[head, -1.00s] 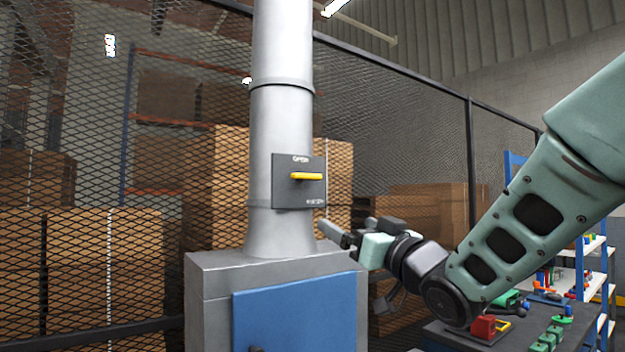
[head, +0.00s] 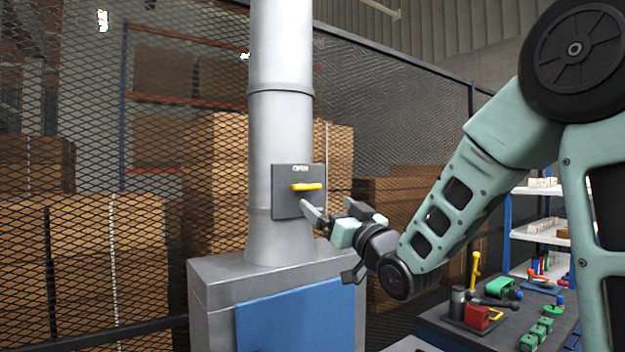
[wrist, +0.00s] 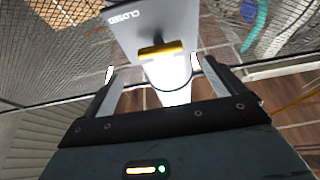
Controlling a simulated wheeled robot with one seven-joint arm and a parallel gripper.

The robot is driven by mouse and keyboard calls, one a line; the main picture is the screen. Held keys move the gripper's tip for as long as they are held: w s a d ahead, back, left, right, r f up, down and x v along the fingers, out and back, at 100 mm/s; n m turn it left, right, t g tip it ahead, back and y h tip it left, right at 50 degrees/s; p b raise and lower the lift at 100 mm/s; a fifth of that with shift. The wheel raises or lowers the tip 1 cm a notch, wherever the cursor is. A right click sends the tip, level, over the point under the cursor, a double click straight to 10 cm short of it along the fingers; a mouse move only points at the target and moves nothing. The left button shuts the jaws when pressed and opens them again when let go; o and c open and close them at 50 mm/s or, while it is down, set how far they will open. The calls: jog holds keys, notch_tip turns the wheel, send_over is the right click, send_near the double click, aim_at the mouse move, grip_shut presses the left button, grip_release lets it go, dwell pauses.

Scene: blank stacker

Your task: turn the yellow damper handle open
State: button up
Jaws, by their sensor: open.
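The yellow damper handle (head: 307,186) lies horizontal on a dark plate (head: 283,208) fixed to the grey duct. The plate's top reads OPEN in the head view. In the wrist view the handle (wrist: 160,50) shows ahead between my fingers, with the word CLOSED on the plate beside it. My gripper (head: 312,214) is open and empty, just below and right of the handle in the head view. In the wrist view the fingertips (wrist: 152,75) are spread on either side of the handle's line, apart from it.
The grey duct (head: 281,120) rises from a grey cabinet (head: 215,284) with a blue door (head: 290,318). A mesh fence (head: 400,100) stands behind. A workbench (head: 450,330) with a red block and green parts is at lower right, with shelves (head: 540,190) behind.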

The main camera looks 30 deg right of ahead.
aim_at(309, 189)
jog(key=p+x, duration=0.3)
jog(key=x, duration=0.4)
jog(key=shift+w, duration=0.35)
jog(key=shift+c, duration=0.3)
jog(key=c, duration=0.9)
